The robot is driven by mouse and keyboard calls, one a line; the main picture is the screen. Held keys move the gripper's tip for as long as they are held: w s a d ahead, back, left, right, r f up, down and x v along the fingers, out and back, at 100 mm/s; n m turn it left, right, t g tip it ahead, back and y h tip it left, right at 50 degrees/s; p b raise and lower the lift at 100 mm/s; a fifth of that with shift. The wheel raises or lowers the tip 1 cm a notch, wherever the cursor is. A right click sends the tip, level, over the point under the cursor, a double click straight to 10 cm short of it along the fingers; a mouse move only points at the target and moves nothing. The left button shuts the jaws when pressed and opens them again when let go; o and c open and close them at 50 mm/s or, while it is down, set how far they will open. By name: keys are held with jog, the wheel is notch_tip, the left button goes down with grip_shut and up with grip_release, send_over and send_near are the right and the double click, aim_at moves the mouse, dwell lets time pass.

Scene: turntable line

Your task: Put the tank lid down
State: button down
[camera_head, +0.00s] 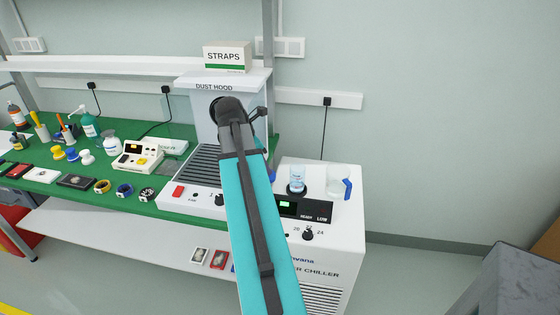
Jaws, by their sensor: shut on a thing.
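My teal arm rises from the bottom edge to a black joint in front of the dust hood. My gripper's fingers are hidden behind the arm, so what they hold does not show. I cannot make out the tank lid. The white chiller (328,246) stands right of the arm. On its top, a small clear vessel with a pale blue label (298,178) stands at a dark round ring. A clear jug (335,178) with a blue handle is to its right. A bit of blue (271,173) shows at the arm's right edge; I cannot tell what it is.
The dust hood (203,112) with a dark grille stands left of the arm, a STRAPS box (227,57) above it. A grey block (510,270) stands at lower right. Floor is clear between it and the chiller.

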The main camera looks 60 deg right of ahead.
jog(key=w+a+f+m, duration=0.1)
jog(key=w+a, duration=0.8)
jog(key=a, duration=0.3)
jog(key=w+a+f, duration=0.2)
jog(key=w+a, duration=0.8)
jog(key=a, duration=0.1)
jog(key=w+a, duration=0.2)
jog(key=a, duration=1)
jog(key=w+a+f+b, duration=0.1)
jog(key=w+a, duration=0.2)
jog(key=a, duration=1)
jog(key=shift+w+f+m+g, duration=0.2)
jog(key=shift+f+m+g, duration=0.05)
jog(key=shift+m+g, duration=0.15)
jog(key=shift+a, duration=0.15)
